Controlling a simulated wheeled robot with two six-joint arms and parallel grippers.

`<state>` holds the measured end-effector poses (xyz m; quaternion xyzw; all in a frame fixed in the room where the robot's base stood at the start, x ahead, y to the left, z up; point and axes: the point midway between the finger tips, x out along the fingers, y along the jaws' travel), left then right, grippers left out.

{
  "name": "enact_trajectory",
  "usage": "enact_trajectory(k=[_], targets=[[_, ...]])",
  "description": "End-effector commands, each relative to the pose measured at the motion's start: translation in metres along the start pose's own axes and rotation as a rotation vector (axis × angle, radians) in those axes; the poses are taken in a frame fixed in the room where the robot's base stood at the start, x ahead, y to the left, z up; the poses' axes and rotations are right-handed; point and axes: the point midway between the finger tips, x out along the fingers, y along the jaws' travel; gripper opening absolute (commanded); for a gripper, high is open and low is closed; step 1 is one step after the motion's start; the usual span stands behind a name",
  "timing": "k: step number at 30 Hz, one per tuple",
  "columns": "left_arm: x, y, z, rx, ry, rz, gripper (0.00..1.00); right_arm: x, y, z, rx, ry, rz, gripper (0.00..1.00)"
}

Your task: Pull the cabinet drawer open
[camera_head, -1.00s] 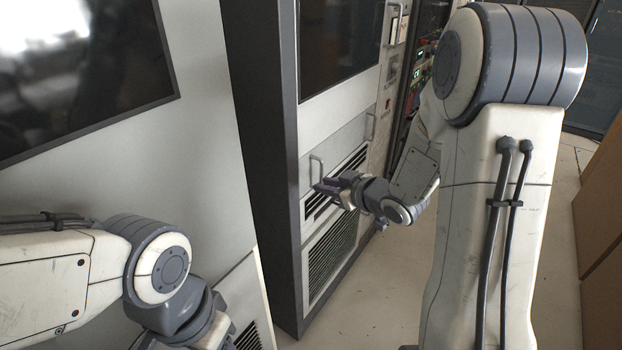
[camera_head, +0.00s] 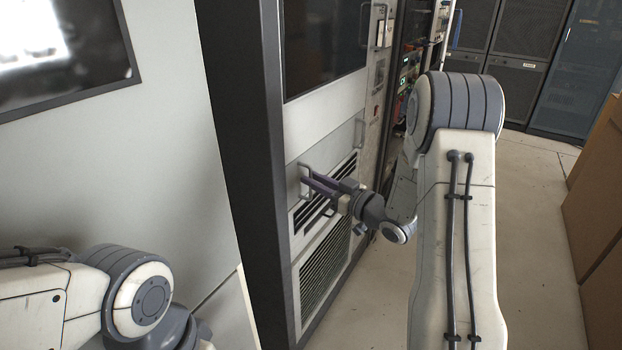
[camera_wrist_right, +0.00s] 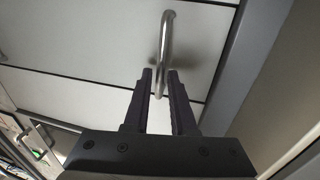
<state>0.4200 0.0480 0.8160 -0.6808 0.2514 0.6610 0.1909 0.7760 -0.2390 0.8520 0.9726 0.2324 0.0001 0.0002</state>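The cabinet (camera_head: 325,120) stands in the middle of the head view, with a pale front and a dark frame. A metal bar handle (camera_head: 303,180) sits on its lower pale panel, near the left edge; the panel looks flush. My right gripper (camera_head: 309,186) is at this handle, with its fingers apart. In the right wrist view the handle (camera_wrist_right: 168,30) runs down to between the fingertips of the right gripper (camera_wrist_right: 160,76). A small gap shows beside the bar, and I cannot tell whether either finger touches it. My left gripper is out of view; only my left arm shows.
A second handle (camera_head: 359,133) is on the right side of the same panel. A vent grille (camera_head: 325,265) lies below. Clear floor (camera_head: 535,230) lies to the right, with brown boxes (camera_head: 595,205) beyond it. A large pale cabinet (camera_head: 165,150) stands at left.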

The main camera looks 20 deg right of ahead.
Motion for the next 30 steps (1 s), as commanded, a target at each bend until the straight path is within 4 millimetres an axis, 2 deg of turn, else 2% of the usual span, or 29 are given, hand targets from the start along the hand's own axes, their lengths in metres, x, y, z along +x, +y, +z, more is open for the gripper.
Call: enact_trajectory(k=[5,14,15,16,30], targets=[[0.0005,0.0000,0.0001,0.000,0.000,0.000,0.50,0.0141,0.0001,0.0000,0.000,0.000,0.000,0.24],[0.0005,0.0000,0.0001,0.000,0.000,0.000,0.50,0.0152,0.0018,0.0000,0.001,0.000,0.003,0.24],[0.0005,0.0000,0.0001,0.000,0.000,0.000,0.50,0.0151,0.0017,0.0000,0.001,0.000,0.003,0.09],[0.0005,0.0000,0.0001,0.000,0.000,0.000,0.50,0.0151,0.0017,0.0000,0.001,0.000,0.003,0.00],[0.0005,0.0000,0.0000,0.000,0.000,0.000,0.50,0.0149,0.0020,-0.0001,0.000,0.000,0.004,0.00]])
